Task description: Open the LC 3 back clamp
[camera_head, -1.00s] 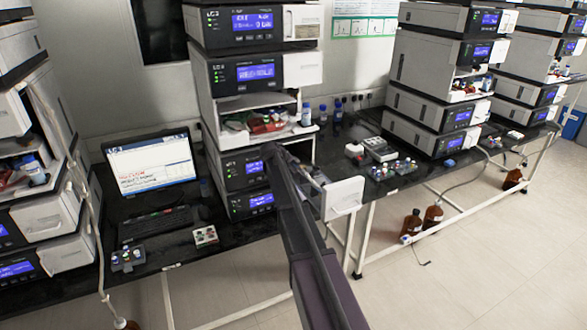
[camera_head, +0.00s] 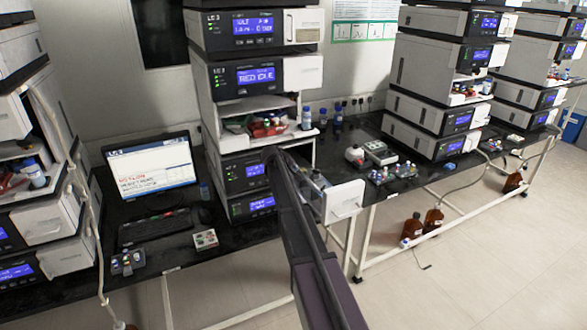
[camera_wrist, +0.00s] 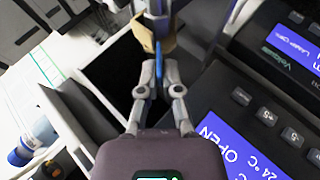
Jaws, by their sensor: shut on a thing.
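The LC 3 stack (camera_head: 250,115) stands left of centre in the head view, with its column compartment (camera_head: 343,200) pulled out as a drawer at the lower right. In the wrist view its panel display (camera_wrist: 225,145) reads OPEN and 24 °C. My gripper (camera_wrist: 159,72) is over the open compartment, with its fingers closed on a narrow blue piece, apparently the back clamp (camera_wrist: 158,52). A tan part and a metal cylinder (camera_wrist: 155,15) stand just beyond the fingertips. The head view does not clearly show my fingers; my arm hides part of the compartment.
A monitor (camera_head: 150,165) and keyboard (camera_head: 155,227) are left of the stack. Small bottles (camera_head: 337,112) and a grey device (camera_head: 380,152) stand on the bench to the right. Another instrument panel (camera_wrist: 295,45) lies close on the right in the wrist view.

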